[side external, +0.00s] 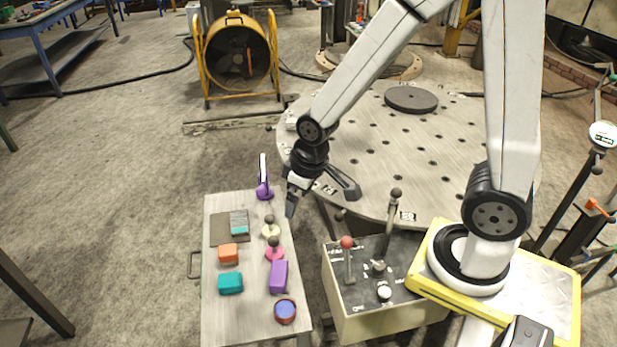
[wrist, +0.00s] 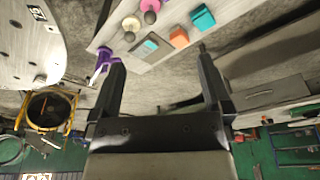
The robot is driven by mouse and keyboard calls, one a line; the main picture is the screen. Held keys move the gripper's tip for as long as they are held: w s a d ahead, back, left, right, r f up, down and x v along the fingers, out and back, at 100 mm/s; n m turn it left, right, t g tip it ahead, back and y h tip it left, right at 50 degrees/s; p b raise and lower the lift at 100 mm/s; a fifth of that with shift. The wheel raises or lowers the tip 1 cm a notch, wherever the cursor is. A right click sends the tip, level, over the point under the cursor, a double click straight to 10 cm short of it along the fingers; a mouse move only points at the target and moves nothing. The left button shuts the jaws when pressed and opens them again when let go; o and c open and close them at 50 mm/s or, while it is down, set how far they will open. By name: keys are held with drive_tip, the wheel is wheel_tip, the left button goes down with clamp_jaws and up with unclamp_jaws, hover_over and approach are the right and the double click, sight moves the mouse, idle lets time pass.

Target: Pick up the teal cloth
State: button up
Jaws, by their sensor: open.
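A small folded teal-and-grey piece (side external: 239,222), which looks like the teal cloth, lies on a brown mat (side external: 218,233) towards the table's far left. It also shows in the wrist view (wrist: 151,46), between and beyond my fingertips. A thicker solid teal block-like piece (side external: 230,283) lies nearer on the same table, also in the wrist view (wrist: 202,17); I cannot tell its material. My gripper (side external: 322,200) is open and empty, above and to the right of the table's far end, with its fingers (wrist: 160,60) spread wide.
On the grey table (side external: 225,325) are an orange block (side external: 228,253), a purple block (side external: 278,276), a round bowl (side external: 285,312), a purple stand (side external: 264,190) and two knobbed pieces, cream (side external: 270,229) and pink (side external: 275,252). A lever box (side external: 385,310) and a round perforated platform (side external: 450,135) stand to the right.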

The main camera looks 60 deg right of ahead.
drive_tip(key=w+a+f+n, duration=0.4)
drive_tip(key=w+a+f, duration=0.2)
drive_tip(key=w+f, duration=0.15)
drive_tip(key=n+g, duration=0.1)
drive_tip(key=n, duration=0.2)
hover_over(229, 279)
drive_tip(key=s, duration=0.1)
drive_tip(key=shift+y, duration=0.4)
drive_tip(key=f, duration=0.9)
drive_tip(key=shift+d+f, duration=0.1)
drive_tip(key=shift+d, duration=0.3)
drive_tip(key=shift+w+a+f, duration=0.1)
drive_tip(key=shift+a+f, duration=0.1)
drive_tip(key=shift+f, duration=0.1)
drive_tip(key=shift+w+f, duration=0.1)
drive_tip(key=shift+f, duration=1.15)
drive_tip(key=shift+f, duration=0.1)
drive_tip(key=shift+w+a+f, duration=0.1)
drive_tip(key=shift+w+f, duration=0.05)
drive_tip(key=shift+f, duration=1.1)
drive_tip(key=shift+w+a+f, duration=0.1)
drive_tip(key=shift+f, duration=1.15)
drive_tip(key=shift+c, duration=0.2)
drive_tip(key=c, duration=1.2)
